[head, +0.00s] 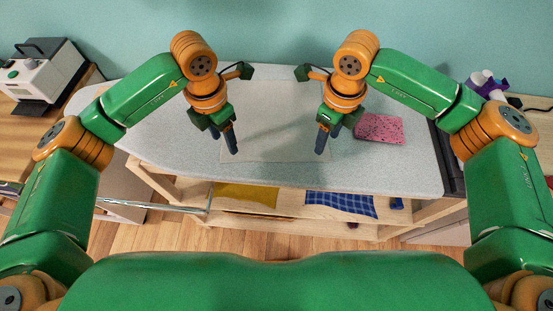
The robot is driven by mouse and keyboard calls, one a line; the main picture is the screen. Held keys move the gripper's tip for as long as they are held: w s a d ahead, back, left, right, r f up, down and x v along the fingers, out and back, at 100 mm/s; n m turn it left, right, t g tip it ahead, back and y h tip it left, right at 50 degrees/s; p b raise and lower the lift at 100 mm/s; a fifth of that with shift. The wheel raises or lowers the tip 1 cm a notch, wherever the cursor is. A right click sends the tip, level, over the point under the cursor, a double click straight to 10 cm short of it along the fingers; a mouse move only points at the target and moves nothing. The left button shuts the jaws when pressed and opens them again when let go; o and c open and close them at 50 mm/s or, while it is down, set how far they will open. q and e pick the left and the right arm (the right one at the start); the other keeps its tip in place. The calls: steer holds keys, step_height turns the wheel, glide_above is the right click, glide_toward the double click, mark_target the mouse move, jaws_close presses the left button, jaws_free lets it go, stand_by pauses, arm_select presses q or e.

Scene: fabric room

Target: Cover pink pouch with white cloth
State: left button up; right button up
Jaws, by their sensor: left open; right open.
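The white cloth (275,128) lies flat and spread out on the grey table, between and under my two grippers. The pink pouch (379,127) lies on the table to the right of the cloth, uncovered, with small dark specks on it. My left gripper (231,145) is open and points down over the left part of the cloth. My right gripper (322,144) is open and points down over the right part of the cloth, left of the pouch. Neither holds anything. I cannot tell whether the fingertips touch the cloth.
A white machine (42,77) stands on a wooden desk at far left. Purple and white items (487,84) stand at right.

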mark_target(229, 155)
arm_select(q)
steer(key=f, duration=0.4)
steer(key=shift+w+f, duration=0.25)
steer(key=shift+f, duration=0.05)
arm_select(e)
steer(key=f, duration=0.4)
steer(key=shift+w+f, duration=0.25)
steer(key=shift+f, duration=0.05)
arm_select(q)
steer(key=shift+s, duration=0.1)
arm_select(e)
steer(key=shift+s, duration=0.1)
arm_select(q)
steer(key=shift+f+b, duration=0.25)
steer(key=shift+b, duration=0.05)
arm_select(e)
steer(key=shift+f, duration=0.25)
arm_select(q)
steer(key=shift+s+r, duration=0.1)
steer(key=shift+r, duration=0.05)
steer(key=shift+c, duration=1.1)
arm_select(e)
steer(key=shift+s+r, duration=0.1)
steer(key=shift+r, duration=0.05)
steer(key=shift+c, duration=1.1)
arm_select(q)
jaws_close()
arm_select(e)
jaws_close()
